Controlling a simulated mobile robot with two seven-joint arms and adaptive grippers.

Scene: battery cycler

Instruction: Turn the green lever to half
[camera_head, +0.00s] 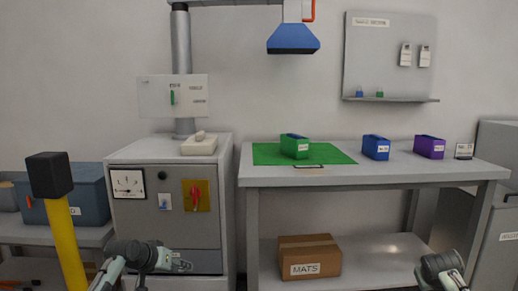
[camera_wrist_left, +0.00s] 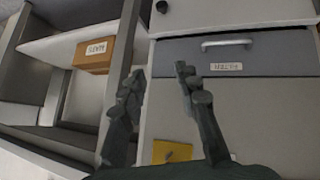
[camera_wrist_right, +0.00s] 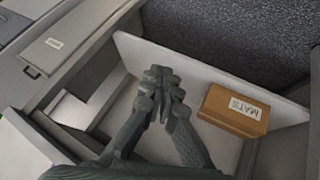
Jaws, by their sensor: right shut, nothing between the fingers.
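The green lever (camera_head: 172,97) is small and stands upright on a pale panel (camera_head: 148,96) fixed to the grey duct, at upper left in the head view. Dark labels are printed beside it, too small to read surely. My left gripper (camera_head: 182,264) is low in front of the grey cabinet, well below the lever. In the left wrist view its fingers (camera_wrist_left: 160,78) are apart with nothing between them. My right gripper (camera_wrist_right: 162,78) has its fingers together and empty in the right wrist view. Only part of the right arm shows at the head view's lower right edge.
A yellow post with a black top (camera_head: 50,175) stands at left. A workbench (camera_head: 375,180) stands at right, with a MATS box (camera_head: 309,256) underneath.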

